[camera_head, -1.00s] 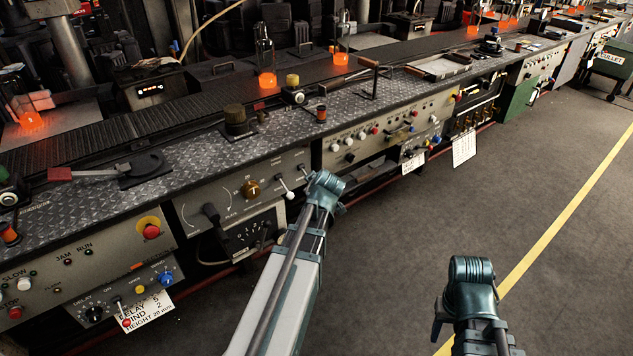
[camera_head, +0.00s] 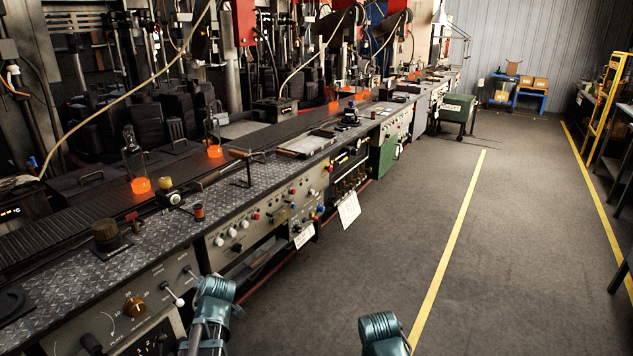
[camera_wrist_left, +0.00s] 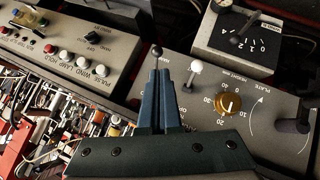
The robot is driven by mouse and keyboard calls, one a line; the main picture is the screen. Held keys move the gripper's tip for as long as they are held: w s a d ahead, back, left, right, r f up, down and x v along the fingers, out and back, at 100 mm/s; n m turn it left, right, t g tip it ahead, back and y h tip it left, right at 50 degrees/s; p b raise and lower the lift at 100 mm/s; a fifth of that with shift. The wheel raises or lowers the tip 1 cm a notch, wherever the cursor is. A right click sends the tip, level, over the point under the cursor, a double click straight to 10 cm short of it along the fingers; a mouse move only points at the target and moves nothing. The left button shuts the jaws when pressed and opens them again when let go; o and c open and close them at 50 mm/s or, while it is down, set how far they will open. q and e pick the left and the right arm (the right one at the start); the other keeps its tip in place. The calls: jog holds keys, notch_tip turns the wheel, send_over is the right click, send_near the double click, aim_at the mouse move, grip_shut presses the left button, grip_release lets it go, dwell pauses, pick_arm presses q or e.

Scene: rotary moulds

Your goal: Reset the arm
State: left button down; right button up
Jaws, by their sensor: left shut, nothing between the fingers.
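My left gripper (camera_wrist_left: 160,100) shows in the left wrist view, its two blue fingers together with nothing between them. A black-knobbed lever (camera_wrist_left: 157,51) shows just beyond the fingertips; I cannot tell whether they touch. A white-knobbed lever (camera_wrist_left: 195,67) stands to the right of the fingers, beside a brass dial (camera_wrist_left: 228,104) on the control panel. In the head view my left arm (camera_head: 213,298) shows at the bottom, in front of the machine, and its gripper cannot be made out. Only a joint of my right arm (camera_head: 381,332) shows there, and its gripper is out of view.
The long machine bench (camera_head: 227,188) runs from lower left into the distance. Glowing orange pieces, such as one under a glass bottle (camera_head: 140,185), stand along its conveyor. Open grey floor (camera_head: 420,210) with a yellow line (camera_head: 452,243) lies to the right. A green cart (camera_head: 457,108) stands farther back.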

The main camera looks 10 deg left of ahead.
pick_arm(q)
jog(key=s+d+f+m+g+h, duration=0.2)
jog(key=d+f+m, duration=0.15)
jog(key=d, duration=0.55)
jog(key=s+d+f+m+g+h, duration=0.15)
jog(key=d+m, duration=0.35)
jog(key=d, duration=0.5)
jog(key=s+d+f+m+g+h, duration=0.2)
jog(key=s+d+f+m+g, duration=0.15)
jog(key=s+d+m, duration=0.85)
jog(key=s+d+r+n+p, duration=0.1)
jog(key=d+r+p, duration=0.3)
jog(key=r+p, duration=0.9)
jog(key=shift+s+r+g, duration=0.2)
jog(key=shift+r+g, duration=0.1)
jog(key=shift+r, duration=0.15)
jog(key=shift+a, duration=0.15)
